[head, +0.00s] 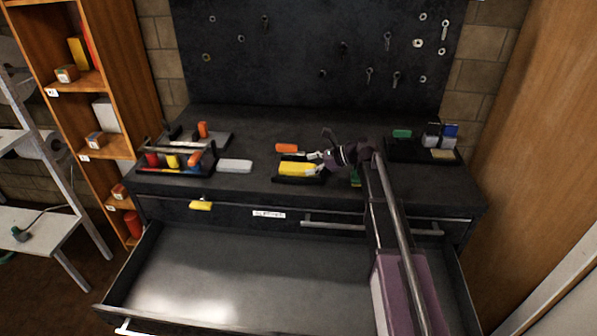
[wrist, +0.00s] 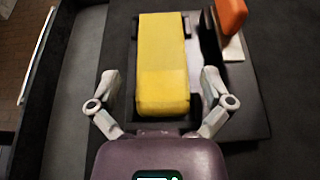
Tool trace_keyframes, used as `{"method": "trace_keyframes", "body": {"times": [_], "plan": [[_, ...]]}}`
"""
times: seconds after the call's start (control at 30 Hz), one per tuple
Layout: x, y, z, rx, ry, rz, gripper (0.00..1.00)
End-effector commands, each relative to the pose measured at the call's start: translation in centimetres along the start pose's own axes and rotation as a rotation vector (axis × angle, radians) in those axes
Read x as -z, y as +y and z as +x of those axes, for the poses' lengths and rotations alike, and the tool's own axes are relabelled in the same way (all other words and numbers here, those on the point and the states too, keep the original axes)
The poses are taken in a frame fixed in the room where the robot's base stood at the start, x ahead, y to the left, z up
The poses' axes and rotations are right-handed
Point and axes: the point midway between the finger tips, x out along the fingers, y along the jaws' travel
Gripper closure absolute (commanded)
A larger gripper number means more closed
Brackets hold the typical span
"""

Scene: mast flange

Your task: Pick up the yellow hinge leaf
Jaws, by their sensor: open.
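The yellow hinge leaf (head: 297,169) appears to be the yellow block lying on a dark tray (head: 290,181) on the workbench. In the wrist view, the yellow block (wrist: 163,60) fills the upper middle and points away from my palm. My gripper (wrist: 160,76) is open, with one finger on each side of the block's near end and a gap on both sides. Whether the fingers are level with it or above it, I cannot tell. In the head view, my gripper (head: 322,158) is just right of the block.
An orange-handled piece (wrist: 231,18) lies right of the block. A white box (head: 235,166) and a tray of coloured pieces (head: 172,172) stand to the left. A dark tray with small boxes (head: 410,156) is at the right. A drawer (head: 190,280) stands open and empty below.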

Motion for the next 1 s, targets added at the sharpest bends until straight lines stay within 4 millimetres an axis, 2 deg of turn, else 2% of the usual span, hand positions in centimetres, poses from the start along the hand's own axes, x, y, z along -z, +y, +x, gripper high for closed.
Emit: {"method": "trace_keyframes", "body": {"times": [0.1,0.3,0.9,1.0], "plan": [[0.3,-0.2,1.7,-0.002,0.0,0.0,0.0],[0.1,-0.1,3.3,-0.001,0.0,-0.001,0.0],[0.0,-0.1,3.5,-0.002,0.0,-0.001,0.0],[0.0,-0.1,3.5,-0.002,0.0,-0.001,0.3]]}}
